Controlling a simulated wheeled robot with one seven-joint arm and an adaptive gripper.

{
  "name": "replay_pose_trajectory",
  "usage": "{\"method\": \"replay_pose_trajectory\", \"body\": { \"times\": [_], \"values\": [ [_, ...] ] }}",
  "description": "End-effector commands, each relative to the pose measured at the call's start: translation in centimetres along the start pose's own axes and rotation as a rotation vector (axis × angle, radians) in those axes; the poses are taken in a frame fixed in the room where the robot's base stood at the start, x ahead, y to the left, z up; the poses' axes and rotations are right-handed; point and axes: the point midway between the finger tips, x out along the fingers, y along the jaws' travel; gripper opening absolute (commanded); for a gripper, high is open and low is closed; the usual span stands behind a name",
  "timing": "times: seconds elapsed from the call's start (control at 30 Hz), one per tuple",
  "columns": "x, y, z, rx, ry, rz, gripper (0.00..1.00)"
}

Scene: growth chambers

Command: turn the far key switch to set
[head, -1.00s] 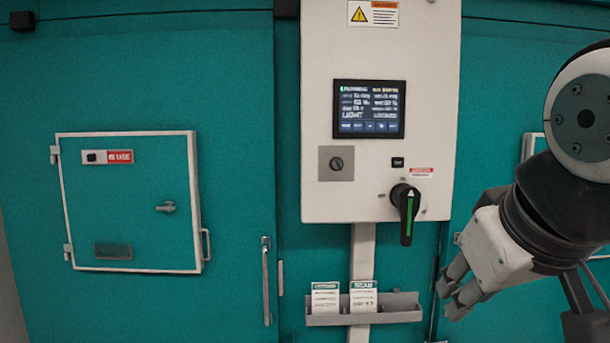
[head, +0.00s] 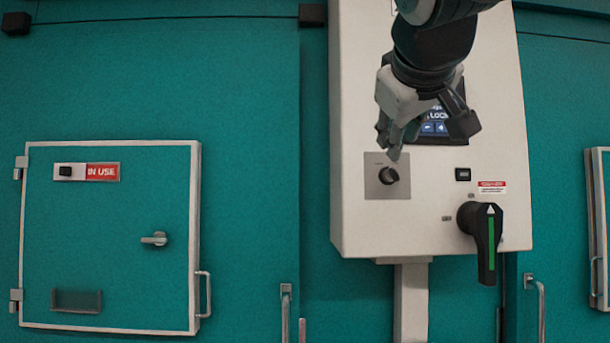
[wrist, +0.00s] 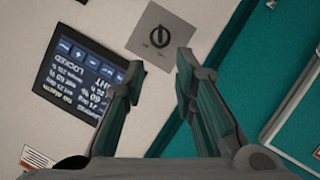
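A black round key switch (head: 389,175) sits on a square grey plate (head: 402,189) at the lower left of the white control panel.
A black rotary handle with a green stripe (head: 489,243) juts out at the panel's lower right. A small black button (head: 462,174) is above it. A teal hatch with an IN USE sign (head: 101,172) is at left.

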Motion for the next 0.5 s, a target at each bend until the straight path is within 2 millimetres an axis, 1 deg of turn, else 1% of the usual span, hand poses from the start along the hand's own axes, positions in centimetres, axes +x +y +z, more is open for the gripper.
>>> {"method": "replay_pose_trajectory", "body": {
  "times": [0.03,0.3,0.5],
  "values": [
    [1.1,0.0,0.1,0.001,-0.005,-0.002,0.26],
    [6.5,0.0,0.2,0.002,-0.005,-0.002,0.26],
    [9.7,-0.1,0.2,0.001,-0.004,-0.002,0.26]
  ]
}}
